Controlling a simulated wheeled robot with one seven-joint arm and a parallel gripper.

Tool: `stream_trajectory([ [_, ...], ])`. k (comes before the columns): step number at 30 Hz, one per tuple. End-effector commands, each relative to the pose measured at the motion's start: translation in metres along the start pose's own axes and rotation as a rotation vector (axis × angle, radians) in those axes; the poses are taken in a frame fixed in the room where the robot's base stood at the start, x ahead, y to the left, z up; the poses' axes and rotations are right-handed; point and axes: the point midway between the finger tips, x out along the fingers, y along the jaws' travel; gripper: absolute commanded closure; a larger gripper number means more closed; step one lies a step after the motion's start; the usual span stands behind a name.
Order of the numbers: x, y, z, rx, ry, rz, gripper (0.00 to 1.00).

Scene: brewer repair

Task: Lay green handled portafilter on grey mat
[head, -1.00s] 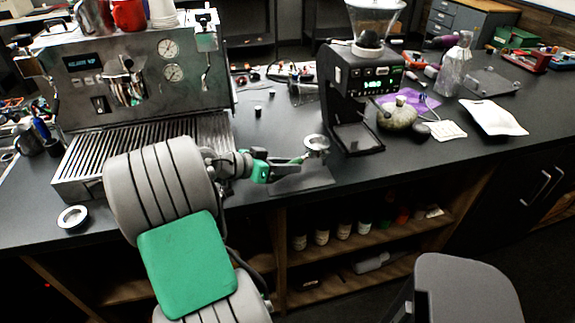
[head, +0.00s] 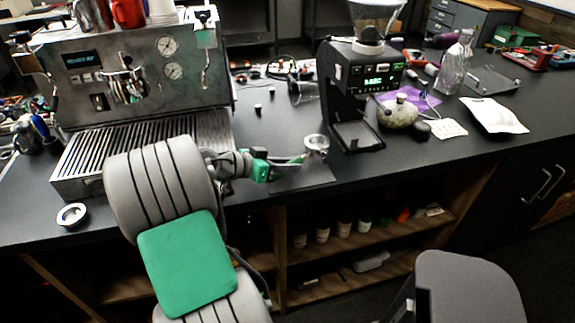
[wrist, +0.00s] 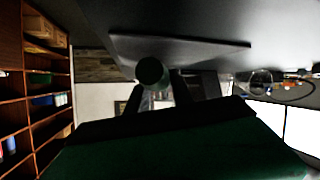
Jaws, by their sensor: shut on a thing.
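My gripper (head: 273,166) is shut on the handle of the green handled portafilter (head: 316,144). The portafilter's metal head points to the right, and a strip of green handle shows beside the jaws. The grey mat (head: 320,177) lies on the counter near its front edge, below and partly behind the portafilter. In the wrist view the round end of the handle (wrist: 152,71) shows between the fingers (wrist: 158,92), with the flat mat (wrist: 215,47) close by. Whether the portafilter touches the mat cannot be told.
A grinder (head: 362,95) stands just behind and right of the portafilter. The espresso machine (head: 140,75) stands at the left. The counter's front edge runs close to the mat, above open shelves (head: 350,245).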

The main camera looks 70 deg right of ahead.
Motion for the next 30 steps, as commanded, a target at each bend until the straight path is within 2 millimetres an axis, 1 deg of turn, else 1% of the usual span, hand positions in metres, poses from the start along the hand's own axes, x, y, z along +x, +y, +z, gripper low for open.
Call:
stream_trajectory([
  [17, 0.0029, -0.0015, 0.0059, 0.001, 0.001, 0.000, 1.00],
  [18, 0.0026, -0.0014, 0.0054, 0.001, 0.001, 0.000, 0.70],
  [26, 0.0027, -0.0013, 0.0057, 0.001, 0.000, 0.000, 0.49],
  [27, 0.0027, -0.0013, 0.0057, 0.000, 0.000, 0.000, 0.47],
  [30, 0.0027, -0.0013, 0.0058, 0.000, 0.000, 0.000, 0.47],
])
